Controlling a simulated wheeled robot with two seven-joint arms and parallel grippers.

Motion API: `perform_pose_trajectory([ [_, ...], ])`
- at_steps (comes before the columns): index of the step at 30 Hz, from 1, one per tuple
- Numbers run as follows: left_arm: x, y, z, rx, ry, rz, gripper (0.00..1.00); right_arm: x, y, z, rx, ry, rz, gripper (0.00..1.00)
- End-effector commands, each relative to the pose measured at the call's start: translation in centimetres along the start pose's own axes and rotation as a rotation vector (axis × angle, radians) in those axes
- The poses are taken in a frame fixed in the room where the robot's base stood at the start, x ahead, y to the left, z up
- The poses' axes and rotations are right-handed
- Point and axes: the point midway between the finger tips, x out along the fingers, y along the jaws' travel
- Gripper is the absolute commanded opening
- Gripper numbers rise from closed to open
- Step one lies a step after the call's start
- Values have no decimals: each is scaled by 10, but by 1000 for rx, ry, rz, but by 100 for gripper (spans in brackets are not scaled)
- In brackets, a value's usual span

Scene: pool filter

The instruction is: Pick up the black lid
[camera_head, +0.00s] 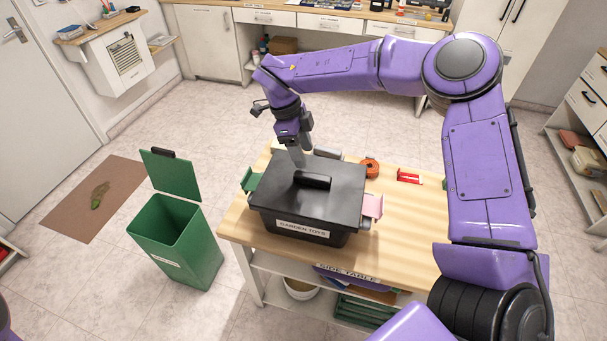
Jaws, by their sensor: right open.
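The black lid (340,200) is on a black box (325,238) labelled "GARDEN TOYS", which stands on the wooden side table. A raised black handle (312,180) is at the middle of the lid. A green flap (250,180) sticks out at the box's left side and a pink one (372,206) at its right. My right gripper (297,157) points down over the far part of the lid, just behind the handle. It is open and holds nothing; whether its tips touch the lid I cannot tell. My left gripper is out of view.
An orange round item (370,168) and a red item (409,177) lie on the side table (405,235) behind and right of the box. The table's right part is mostly bare. A green bin (178,240) with its lid raised stands on the floor at left.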

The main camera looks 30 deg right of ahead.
Motion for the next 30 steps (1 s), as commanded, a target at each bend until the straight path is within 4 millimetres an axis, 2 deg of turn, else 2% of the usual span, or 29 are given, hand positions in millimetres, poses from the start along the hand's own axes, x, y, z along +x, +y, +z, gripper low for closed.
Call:
perform_pose_trajectory([
  [5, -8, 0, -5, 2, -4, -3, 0, 20, 0, 2, -2, 4, 4, 57],
  [9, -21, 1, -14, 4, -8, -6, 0, 45, 4, 6, -4, 11, 9, 57],
  [12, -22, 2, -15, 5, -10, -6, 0, 62, 2, 8, -2, 9, 7, 57],
  [15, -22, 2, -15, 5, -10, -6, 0, 69, 2, 9, -1, 8, 6, 57],
  [20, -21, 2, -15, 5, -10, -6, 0, 70, 2, 9, -1, 7, 5, 57],
  [25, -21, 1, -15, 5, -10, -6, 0, 70, 2, 9, -1, 7, 5, 5],
  [26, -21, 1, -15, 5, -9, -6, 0, 70, 2, 9, -1, 7, 5, 0],
  [30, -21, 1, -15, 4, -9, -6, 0, 69, 2, 9, -1, 8, 5, 0],
])
